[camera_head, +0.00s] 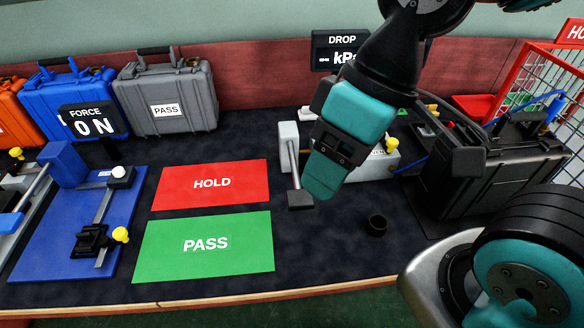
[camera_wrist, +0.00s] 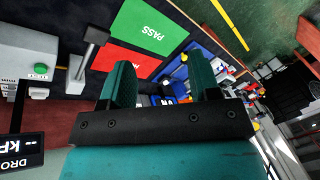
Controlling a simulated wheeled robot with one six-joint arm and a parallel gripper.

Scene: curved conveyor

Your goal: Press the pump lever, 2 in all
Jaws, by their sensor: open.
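The pump lever is a grey bar with a black pad (camera_head: 300,200) at its near end, sticking out from the left side of a pale grey pump box (camera_head: 374,167). The lever pad (camera_wrist: 96,36) and the pump box (camera_wrist: 28,52) with a green button also show at the left in the wrist view. My gripper (camera_head: 322,188) hangs in front of the pump box, just right of the pad in the head view, and hides part of the box. In the wrist view its two teal fingers (camera_wrist: 163,72) stand apart with nothing between them. The lever lies outside them, to their left.
A DROP display (camera_head: 341,50) stands behind the pump, its reading partly hidden. Red HOLD (camera_head: 211,184) and green PASS (camera_head: 205,245) mats lie left. The table before the lever is clear.

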